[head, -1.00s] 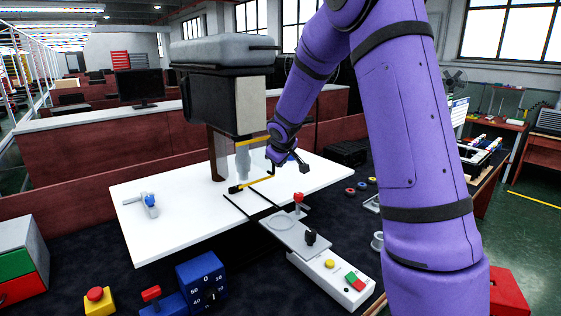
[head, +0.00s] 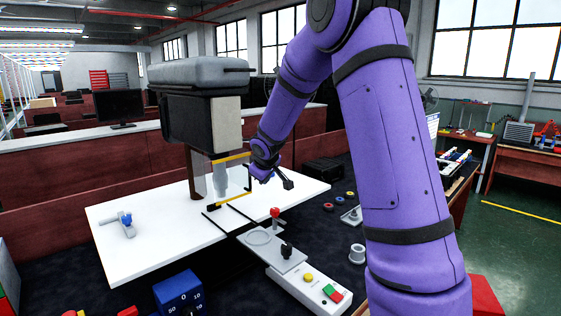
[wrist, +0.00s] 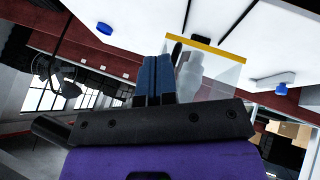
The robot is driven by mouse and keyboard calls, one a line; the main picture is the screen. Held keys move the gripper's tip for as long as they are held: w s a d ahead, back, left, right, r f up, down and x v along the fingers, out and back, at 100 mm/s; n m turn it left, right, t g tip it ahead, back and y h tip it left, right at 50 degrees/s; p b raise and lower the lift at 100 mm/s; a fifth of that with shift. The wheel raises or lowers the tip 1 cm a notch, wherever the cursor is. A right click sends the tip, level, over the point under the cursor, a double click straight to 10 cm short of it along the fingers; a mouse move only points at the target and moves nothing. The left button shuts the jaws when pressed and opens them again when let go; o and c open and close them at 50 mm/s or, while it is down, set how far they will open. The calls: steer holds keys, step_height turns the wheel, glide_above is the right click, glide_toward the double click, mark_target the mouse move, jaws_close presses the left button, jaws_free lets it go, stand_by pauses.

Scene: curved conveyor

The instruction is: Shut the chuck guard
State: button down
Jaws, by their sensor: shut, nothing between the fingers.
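The chuck guard (head: 236,181) is a clear panel with yellow edges on the drill press. It stands upright beside the grey chuck (head: 220,178), at its right. How far it is swung is hard to tell. In the wrist view the guard (wrist: 221,70) shows its yellow edge across the top, and the chuck (wrist: 190,78) is seen through it. My gripper (head: 248,186) is at the guard's right edge; whether it touches is unclear. In the wrist view my gripper (wrist: 157,62) is shut and empty, its dark blue fingers just left of the panel.
The drill press head (head: 200,115) hangs above the white table (head: 150,215). A blue-knobbed clamp (head: 122,226) lies at the table's left. A grey plate with a red knob (head: 276,212) and a control box (head: 310,288) stand in front. The table's left side is mostly bare.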

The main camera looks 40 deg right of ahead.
steer(key=s+d+r, duration=0.3)
steer(key=s+r, duration=0.1)
steer(key=r, duration=0.2)
steer(key=s+a+r+m, duration=0.1)
steer(key=s+a+r, duration=0.5)
steer(key=s, duration=0.2)
steer(key=s+a+m+y, duration=0.1)
steer(key=s+a, duration=0.3)
steer(key=s, duration=0.5)
steer(key=s+a+r+m+g+y, duration=0.1)
steer(key=s+a, duration=0.3)
steer(key=s, duration=0.6)
steer(key=s+a+m+y, duration=0.1)
steer(key=s+a, duration=0.3)
steer(key=s, duration=0.5)
steer(key=shift+s+r+g, duration=0.2)
steer(key=shift+s+g, duration=0.05)
steer(key=shift+g, duration=0.05)
